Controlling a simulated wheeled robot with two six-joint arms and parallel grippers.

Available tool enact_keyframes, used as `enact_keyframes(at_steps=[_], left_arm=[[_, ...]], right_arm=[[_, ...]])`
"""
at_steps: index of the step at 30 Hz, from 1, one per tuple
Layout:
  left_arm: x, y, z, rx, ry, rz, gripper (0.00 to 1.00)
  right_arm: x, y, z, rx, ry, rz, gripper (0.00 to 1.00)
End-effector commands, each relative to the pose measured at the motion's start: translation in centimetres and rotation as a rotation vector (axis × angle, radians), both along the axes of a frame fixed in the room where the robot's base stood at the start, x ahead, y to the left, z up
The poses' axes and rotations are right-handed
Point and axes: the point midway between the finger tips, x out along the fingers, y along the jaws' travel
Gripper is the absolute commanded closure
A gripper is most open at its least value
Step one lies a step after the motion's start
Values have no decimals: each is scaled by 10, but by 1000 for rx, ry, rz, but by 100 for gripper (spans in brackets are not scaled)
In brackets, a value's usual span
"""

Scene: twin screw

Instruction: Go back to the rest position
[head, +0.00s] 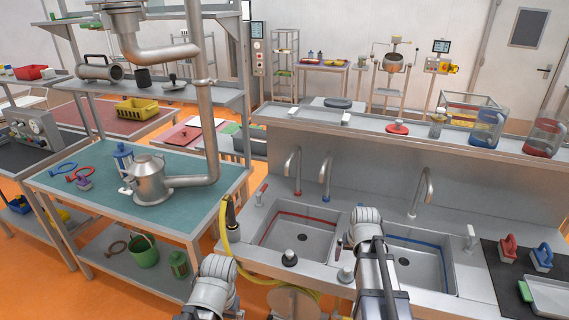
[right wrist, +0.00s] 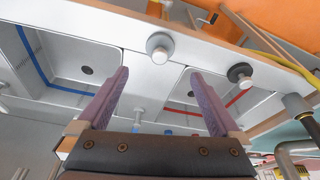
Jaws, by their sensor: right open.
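My right gripper (right wrist: 158,73) is open in the right wrist view, with two purple fingers spread apart and nothing between them. It is over the front of the sink counter, which that view shows upside down. In the head view my right arm reaches up at the lower middle, in front of the blue-lined basin (head: 418,262); its fingers cannot be made out there. My left arm shows at the bottom left in front of the counter. Its gripper is not in view.
The red-lined basin (head: 297,240) is left of the blue-lined one. Two knobs, a left one (head: 289,258) and a right one (head: 345,274), stand on the front rim. A yellow hose (head: 226,232) hangs at the counter's left end. A black mat (head: 500,268) lies right.

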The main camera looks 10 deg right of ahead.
Motion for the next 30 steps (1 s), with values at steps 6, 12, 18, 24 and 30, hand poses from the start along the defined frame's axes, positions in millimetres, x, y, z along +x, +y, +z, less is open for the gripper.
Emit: enact_keyframes(at_steps=[6, 12, 18, 24, 30], left_arm=[[0, 0, -21, 0, 0, 0, 0], [0, 0, -46, 0, 0, 0, 0], [0, 0, -72, 0, 0, 1, 0], [0, 0, -97, 0, 0, 2, 0], [0, 0, -112, 0, 0, 1, 0]], right_arm=[[5, -2, -21, 0, 0, 0, 0], [11, -4, -46, 0, 0, 0, 0], [18, -7, -72, 0, 0, 0, 0], [24, -9, -97, 0, 0, 0, 0], [29, -11, -112, 0, 0, 0, 0]])
